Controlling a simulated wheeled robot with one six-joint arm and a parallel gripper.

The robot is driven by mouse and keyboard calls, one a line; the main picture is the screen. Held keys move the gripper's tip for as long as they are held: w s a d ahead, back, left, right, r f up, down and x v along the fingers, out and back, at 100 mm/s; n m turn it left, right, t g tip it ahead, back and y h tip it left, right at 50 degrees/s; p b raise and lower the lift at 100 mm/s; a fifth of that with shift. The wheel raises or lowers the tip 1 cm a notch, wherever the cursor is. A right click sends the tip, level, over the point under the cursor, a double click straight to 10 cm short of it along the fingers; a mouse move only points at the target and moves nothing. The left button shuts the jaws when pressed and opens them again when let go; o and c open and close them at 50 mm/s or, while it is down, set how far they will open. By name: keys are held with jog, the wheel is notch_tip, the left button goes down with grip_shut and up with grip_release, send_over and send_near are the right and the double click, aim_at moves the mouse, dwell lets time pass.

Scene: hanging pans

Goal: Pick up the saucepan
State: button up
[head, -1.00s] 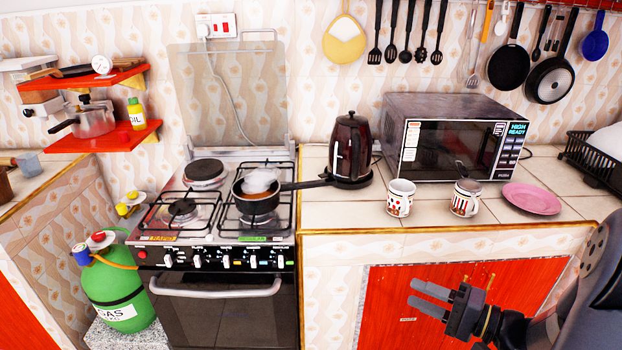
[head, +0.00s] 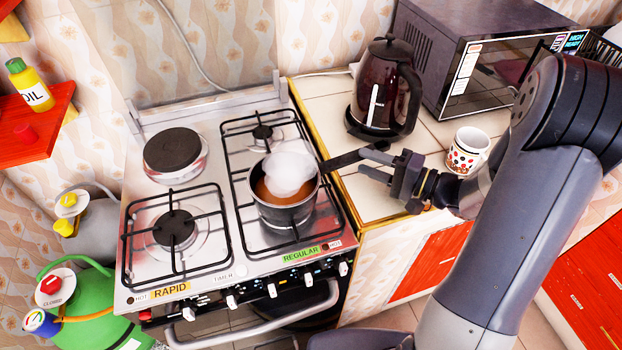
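The saucepan (head: 285,213) stands upright on the front right burner of the stove, with brown liquid and a white puff of steam in it. Its black handle (head: 340,160) points right, past the stove's edge and over the tiled counter. My gripper (head: 366,163) is at the far end of the handle, reaching in from the right. Its two grey fingers are apart and point left toward the pan. The upper finger overlaps the handle in the picture; I cannot tell whether it touches.
The dark red kettle (head: 384,95) stands on the counter just behind my gripper. A patterned mug (head: 467,152) is right of it, near my arm, with the microwave (head: 490,60) behind. An oil bottle (head: 30,85) sits on the left shelf.

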aim_at(359, 160)
jog(key=p+x, duration=0.1)
jog(key=x, duration=0.4)
jog(key=shift+s, duration=0.1)
jog(key=shift+c, duration=0.3)
grip_shut()
